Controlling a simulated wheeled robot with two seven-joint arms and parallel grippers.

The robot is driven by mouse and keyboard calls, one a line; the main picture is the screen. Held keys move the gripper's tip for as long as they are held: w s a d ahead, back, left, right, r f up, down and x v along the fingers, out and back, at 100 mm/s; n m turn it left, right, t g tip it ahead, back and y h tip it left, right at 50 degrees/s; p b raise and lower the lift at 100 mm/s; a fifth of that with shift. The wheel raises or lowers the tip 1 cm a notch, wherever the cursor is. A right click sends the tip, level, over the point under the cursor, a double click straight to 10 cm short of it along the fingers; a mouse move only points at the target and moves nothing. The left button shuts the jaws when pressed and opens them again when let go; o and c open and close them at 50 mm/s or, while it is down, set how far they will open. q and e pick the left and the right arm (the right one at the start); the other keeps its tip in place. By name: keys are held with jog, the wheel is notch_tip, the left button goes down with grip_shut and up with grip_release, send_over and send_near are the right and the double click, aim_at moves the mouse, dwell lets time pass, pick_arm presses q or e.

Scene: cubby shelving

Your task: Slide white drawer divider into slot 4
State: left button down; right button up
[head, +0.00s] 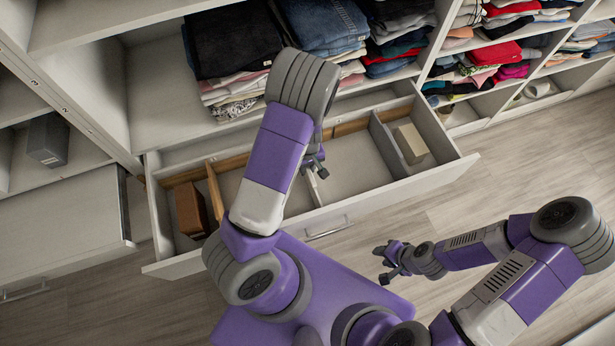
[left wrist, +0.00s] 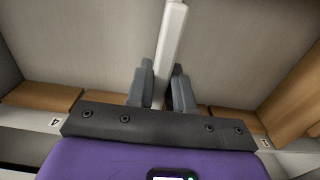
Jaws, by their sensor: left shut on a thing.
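The white drawer divider (left wrist: 170,45) stands between the two fingers of my left gripper (left wrist: 161,88), which is shut on it. In the head view my left gripper (head: 316,168) is inside the open drawer (head: 325,228), and my arm hides much of the divider. In the left wrist view a label 4 (left wrist: 54,122) is on the drawer's edge left of the gripper, and a label 3 (left wrist: 265,142) is to its right. Whether the divider sits in a slot cannot be told. My right gripper (head: 383,263) is open and empty over the floor.
The drawer holds a wooden divider (head: 214,188), a grey divider (head: 384,146), a brown box (head: 191,210) at left and a beige box (head: 411,144) at right. The floor (head: 520,165) at right is clear.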

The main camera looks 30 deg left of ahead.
pick_arm(q)
jog(key=shift+r+p, duration=3.55)
jog(key=shift+r, duration=0.25)
